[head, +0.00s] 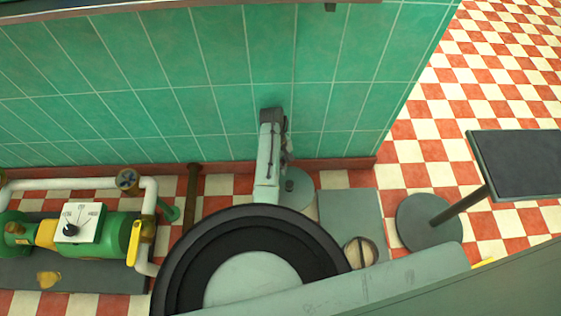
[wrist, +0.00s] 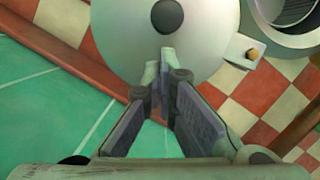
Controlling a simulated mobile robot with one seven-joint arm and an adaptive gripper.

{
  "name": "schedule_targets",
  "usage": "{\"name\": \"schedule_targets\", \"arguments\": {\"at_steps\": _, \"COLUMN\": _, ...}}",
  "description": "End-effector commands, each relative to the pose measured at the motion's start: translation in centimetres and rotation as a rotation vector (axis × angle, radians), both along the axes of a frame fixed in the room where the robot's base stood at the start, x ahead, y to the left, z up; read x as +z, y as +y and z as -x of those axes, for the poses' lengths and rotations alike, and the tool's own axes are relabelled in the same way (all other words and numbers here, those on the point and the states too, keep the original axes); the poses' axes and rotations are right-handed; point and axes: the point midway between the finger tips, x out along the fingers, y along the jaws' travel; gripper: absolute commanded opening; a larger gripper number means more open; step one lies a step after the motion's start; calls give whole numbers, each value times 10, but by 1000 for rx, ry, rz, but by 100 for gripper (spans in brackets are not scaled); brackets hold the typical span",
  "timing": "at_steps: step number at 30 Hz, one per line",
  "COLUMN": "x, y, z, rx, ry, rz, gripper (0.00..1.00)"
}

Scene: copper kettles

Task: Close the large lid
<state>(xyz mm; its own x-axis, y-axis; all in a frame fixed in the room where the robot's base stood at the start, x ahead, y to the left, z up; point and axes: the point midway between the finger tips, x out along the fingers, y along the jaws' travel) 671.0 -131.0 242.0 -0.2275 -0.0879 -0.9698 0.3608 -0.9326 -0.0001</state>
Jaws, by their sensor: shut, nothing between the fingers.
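In the wrist view, a pale grey round lid-like disc (wrist: 205,40) with a dark central knob lies just beyond my gripper (wrist: 164,75). My gripper is shut and empty. Its fingertips overlap the disc's near edge in the picture; I cannot tell whether they touch it. In the head view, a large round piece with a broad black rim (head: 180,265) and pale grey middle fills the lower centre, its bottom cut off. I cannot tell for sure which piece is the large lid. A smaller grey disc (head: 297,187) sits behind it near the wall, partly hidden.
A green tiled wall (head: 220,100) stands close behind. A green pump (head: 115,238) with white pipes and a yellow lever is at left. A brown pipe (head: 193,200) rises nearby. A dark panel on a stand (head: 520,163) is at right. Checkered floor beyond it is clear.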

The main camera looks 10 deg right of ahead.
Motion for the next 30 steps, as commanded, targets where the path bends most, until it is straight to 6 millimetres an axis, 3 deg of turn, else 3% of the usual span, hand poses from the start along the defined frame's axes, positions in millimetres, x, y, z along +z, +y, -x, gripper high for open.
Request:
{"name": "schedule_targets", "arguments": {"at_steps": 3, "x": -21, "y": -2, "z": 6, "rx": 0, "ry": 3, "rz": -1, "gripper": 0}}
{"name": "schedule_targets", "arguments": {"at_steps": 9, "x": -41, "y": -4, "z": 9, "rx": 0, "ry": 0, "rz": 0, "gripper": 0}}
{"name": "schedule_targets", "arguments": {"at_steps": 30, "x": -44, "y": -6, "z": 16, "rx": -44, "ry": -1, "rz": -1, "gripper": 0}}
